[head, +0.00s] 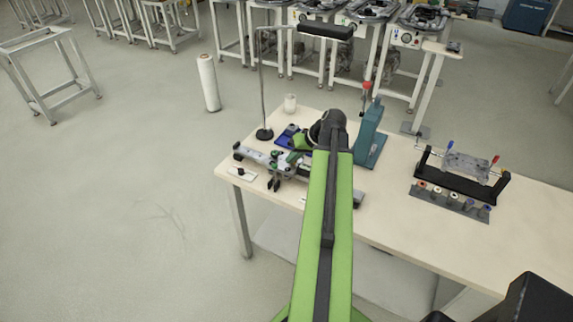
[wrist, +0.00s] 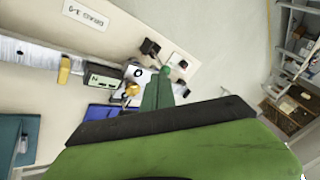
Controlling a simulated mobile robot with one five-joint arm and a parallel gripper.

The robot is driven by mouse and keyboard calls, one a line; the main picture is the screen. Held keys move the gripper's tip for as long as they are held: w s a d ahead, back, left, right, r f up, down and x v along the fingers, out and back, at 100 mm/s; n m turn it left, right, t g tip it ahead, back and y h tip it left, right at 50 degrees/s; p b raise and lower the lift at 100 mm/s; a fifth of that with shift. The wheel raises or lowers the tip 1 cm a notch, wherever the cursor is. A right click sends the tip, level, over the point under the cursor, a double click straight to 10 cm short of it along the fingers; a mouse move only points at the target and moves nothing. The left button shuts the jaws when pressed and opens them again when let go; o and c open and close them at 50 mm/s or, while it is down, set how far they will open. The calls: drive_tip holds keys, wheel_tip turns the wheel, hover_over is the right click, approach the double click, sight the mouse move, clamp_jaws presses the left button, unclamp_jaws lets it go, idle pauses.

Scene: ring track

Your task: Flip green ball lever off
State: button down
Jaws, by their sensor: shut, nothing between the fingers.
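My gripper (wrist: 160,78) has dark green fingers, shut and empty, pointing toward the fixture beside the ball. Whether they touch the ball cannot be told. In the head view my gripper (head: 298,143) is over the left part of the table, near the long metal fixture (head: 262,157). My arm hides part of the fixture, and the ball cannot be picked out surely there.
A blue tray (head: 288,133) lies behind the fixture. A teal press (head: 370,130) with a red knob stands to the right of my arm. A thin lamp stand (head: 264,133) rises at the left. The table (head: 400,222) is clear in its front middle.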

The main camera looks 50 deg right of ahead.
drive_tip(key=s+d, duration=0.3)
drive_tip(key=d, duration=0.2)
drive_tip(key=shift+s+r+m+t+h, duration=0.35)
drive_tip(key=shift+s+m+t+h, duration=0.05)
drive_tip(key=b+x, duration=0.9)
drive_tip(key=x, duration=0.2)
drive_tip(key=shift+s+f, duration=0.15)
drive_tip(key=shift+s, duration=0.05)
drive_tip(key=shift+w+a+r+p, duration=0.4)
drive_tip(key=shift+w+a, duration=0.25)
drive_tip(key=shift+a, duration=0.1)
drive_tip(key=shift+w+a+r+p, duration=0.4)
drive_tip(key=shift+w+a, duration=0.25)
drive_tip(key=shift+a, duration=0.1)
